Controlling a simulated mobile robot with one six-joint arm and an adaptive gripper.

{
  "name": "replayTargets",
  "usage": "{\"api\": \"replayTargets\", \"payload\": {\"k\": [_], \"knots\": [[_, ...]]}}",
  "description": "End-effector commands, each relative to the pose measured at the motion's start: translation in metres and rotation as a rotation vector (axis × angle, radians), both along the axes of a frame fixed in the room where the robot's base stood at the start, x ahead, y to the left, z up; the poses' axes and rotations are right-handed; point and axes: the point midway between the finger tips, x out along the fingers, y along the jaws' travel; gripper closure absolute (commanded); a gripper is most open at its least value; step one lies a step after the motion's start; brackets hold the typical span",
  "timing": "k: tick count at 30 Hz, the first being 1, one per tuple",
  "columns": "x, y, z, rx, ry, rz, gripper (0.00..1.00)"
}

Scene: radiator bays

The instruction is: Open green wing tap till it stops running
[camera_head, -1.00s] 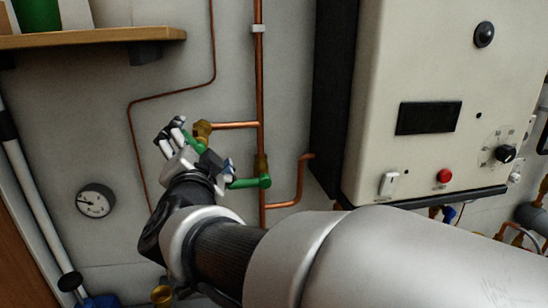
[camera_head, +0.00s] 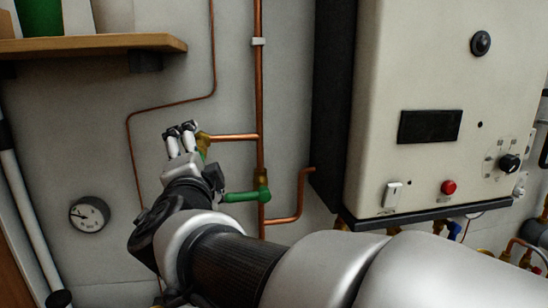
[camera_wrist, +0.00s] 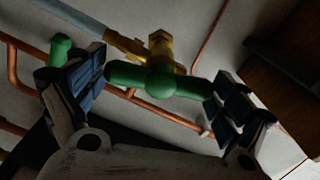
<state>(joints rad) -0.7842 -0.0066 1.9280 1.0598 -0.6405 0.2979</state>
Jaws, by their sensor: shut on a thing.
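The green wing tap (camera_wrist: 160,81) lies across the wrist view, with its two wings between my fingers. Its brass body (camera_wrist: 160,48) shows behind it. In the head view the brass body (camera_head: 203,143) sits at the left end of a short copper branch pipe, and my fingers hide most of the green wings. My gripper (camera_wrist: 158,95) is shut on the wings, one finger at each end. It also shows in the head view (camera_head: 181,135). I cannot see any water or the outlet.
A second green handle (camera_head: 246,195) sits on the copper riser just right of my wrist; it shows in the wrist view (camera_wrist: 60,47). A white boiler (camera_head: 430,70) stands to the right. A round gauge (camera_head: 89,214) is at lower left, a wooden shelf (camera_head: 90,43) at upper left.

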Motion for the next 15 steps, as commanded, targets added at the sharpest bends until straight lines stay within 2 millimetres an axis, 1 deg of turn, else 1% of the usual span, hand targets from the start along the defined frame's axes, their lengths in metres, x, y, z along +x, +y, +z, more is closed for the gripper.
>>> {"api": "replayTargets", "payload": {"k": [5, 6, 9, 15], "knots": [[0.0002, -0.0004, 0.0023, 0.001, -0.004, -0.001, 0.31], [0.0002, -0.0004, 0.0025, 0.001, -0.004, -0.001, 0.06], [0.0001, -0.0004, 0.0022, 0.001, -0.004, -0.001, 0.0], [0.0, -0.0002, 0.0013, 0.0, -0.002, 0.0, 0.0]]}}
